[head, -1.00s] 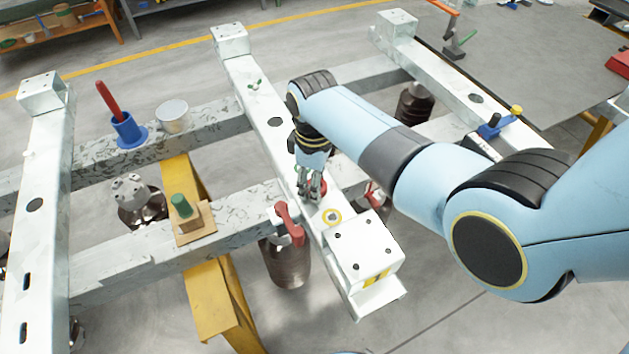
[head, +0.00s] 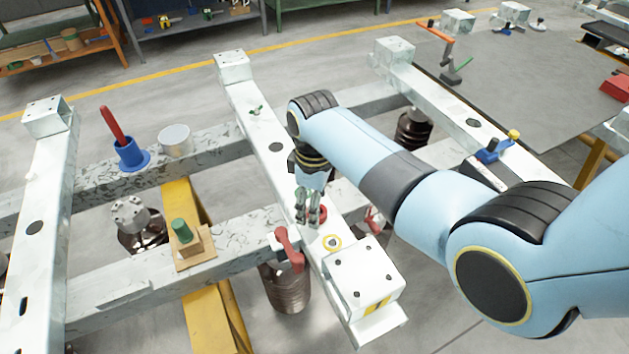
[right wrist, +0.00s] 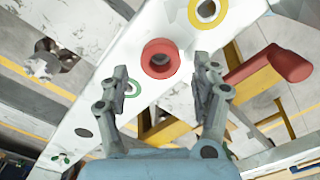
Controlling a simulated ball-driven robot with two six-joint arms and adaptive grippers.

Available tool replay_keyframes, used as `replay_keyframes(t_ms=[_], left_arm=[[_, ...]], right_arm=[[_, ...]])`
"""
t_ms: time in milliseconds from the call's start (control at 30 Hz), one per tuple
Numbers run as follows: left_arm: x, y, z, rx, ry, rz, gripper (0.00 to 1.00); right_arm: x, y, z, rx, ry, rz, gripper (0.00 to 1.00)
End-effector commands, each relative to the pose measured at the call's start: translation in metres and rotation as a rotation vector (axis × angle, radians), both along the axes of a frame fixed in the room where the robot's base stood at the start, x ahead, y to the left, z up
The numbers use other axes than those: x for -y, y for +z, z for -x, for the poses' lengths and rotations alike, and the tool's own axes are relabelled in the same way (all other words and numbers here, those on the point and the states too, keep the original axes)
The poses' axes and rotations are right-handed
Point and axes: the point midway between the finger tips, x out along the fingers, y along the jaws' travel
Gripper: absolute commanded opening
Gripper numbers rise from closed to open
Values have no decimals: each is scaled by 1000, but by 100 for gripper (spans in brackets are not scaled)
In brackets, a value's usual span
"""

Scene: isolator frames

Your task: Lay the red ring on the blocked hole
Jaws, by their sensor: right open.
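The red ring (head: 320,212) lies on the white beam (head: 262,125), partly hidden by my right gripper in the head view. In the right wrist view the red ring (right wrist: 160,58) is thick, with a grey-dark centre. My right gripper (head: 308,222) is open over the beam; in the right wrist view its fingers stand apart on either side of the ring, apparently above it and not closed on it. A yellow ring (right wrist: 207,12) and a thin green ring (right wrist: 132,88) are on the same beam. I cannot tell which hole is blocked. My left gripper is out of view.
A red-handled part (head: 288,247) juts beside the beam near my gripper. An open dark hole (head: 276,147) and a small green item (head: 255,110) are farther along. A blue holder (head: 131,154), a grey cup (head: 175,140) and a green peg (head: 181,230) stand left.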

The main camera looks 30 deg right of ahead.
Motion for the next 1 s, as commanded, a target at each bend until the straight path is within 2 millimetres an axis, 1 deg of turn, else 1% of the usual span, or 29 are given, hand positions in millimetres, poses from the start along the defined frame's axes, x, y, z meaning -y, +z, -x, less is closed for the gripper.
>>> replay_keyframes(t_ms=[33,200,300,433,600,1000], left_arm=[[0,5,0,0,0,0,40],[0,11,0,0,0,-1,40],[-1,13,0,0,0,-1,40],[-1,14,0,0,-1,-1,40],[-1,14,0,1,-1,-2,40],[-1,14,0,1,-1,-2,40]], right_arm=[[0,12,0,4,0,-1,65],[0,52,-1,4,0,0,65],[0,73,-1,4,-1,0,65],[0,92,0,2,0,-1,65],[0,103,0,1,0,0,65],[0,104,0,1,0,-1,65]])
